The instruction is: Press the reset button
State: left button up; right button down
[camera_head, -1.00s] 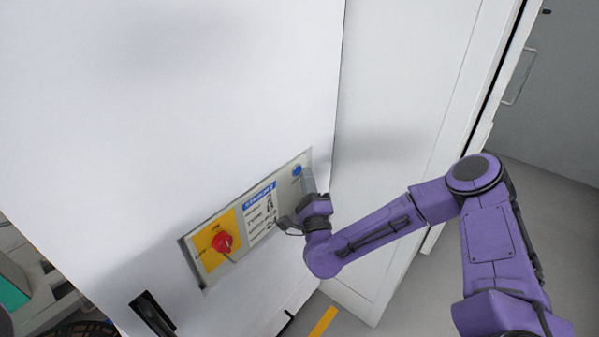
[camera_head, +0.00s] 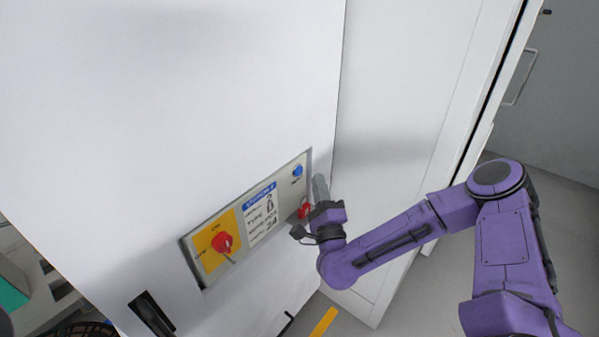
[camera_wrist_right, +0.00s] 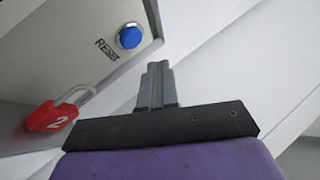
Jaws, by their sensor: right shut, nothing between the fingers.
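The reset button (camera_head: 297,171) is a blue round button at the upper right end of a grey control panel (camera_head: 205,264) on the white cabinet. It also shows in the right wrist view (camera_wrist_right: 130,37), beside the word RESET. My right gripper (camera_head: 319,182) is shut and empty. It is just right of the panel's edge, apart from the button. In the right wrist view its closed fingers (camera_wrist_right: 157,68) are below and to the right of the button. My left gripper is not in view.
The panel also bears a red rotary switch (camera_head: 222,242) on a yellow plate and a label (camera_head: 262,212). A red padlock (camera_wrist_right: 50,116) marked 2 hangs below the button, near my gripper. A black handle (camera_head: 151,314) is lower left. Open floor lies to the right.

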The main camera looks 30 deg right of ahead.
jog(key=s, duration=0.1)
jog(key=s+d, duration=0.1)
jog(key=shift+s, duration=0.35)
dwell(0.5)
jog(key=s+a+f+n+g+y, duration=0.3)
jog(key=a+f+n, duration=0.1)
jog(key=f, duration=0.3)
jog(key=s+a+f+n+g+y, duration=0.2)
jog(key=s+a+f+n+g, duration=0.15)
jog(key=f, duration=0.35)
jog(key=s+a+f+n+g+y, duration=0.25)
jog(key=a+f+n, duration=0.2)
jog(key=f, duration=0.35)
jog(key=s+d+f+n+g+h, duration=0.2)
jog(key=s+d+f+g, duration=0.3)
jog(key=s, duration=0.4)
jog(key=s+d+f+n+g+h, duration=0.2)
jog(key=s+d+f+n+g, duration=0.2)
jog(key=s, duration=0.6)
jog(key=shift+d+f+g, duration=0.4)
jog(key=shift+d+f, duration=0.05)
jog(key=shift+d, duration=0.1)
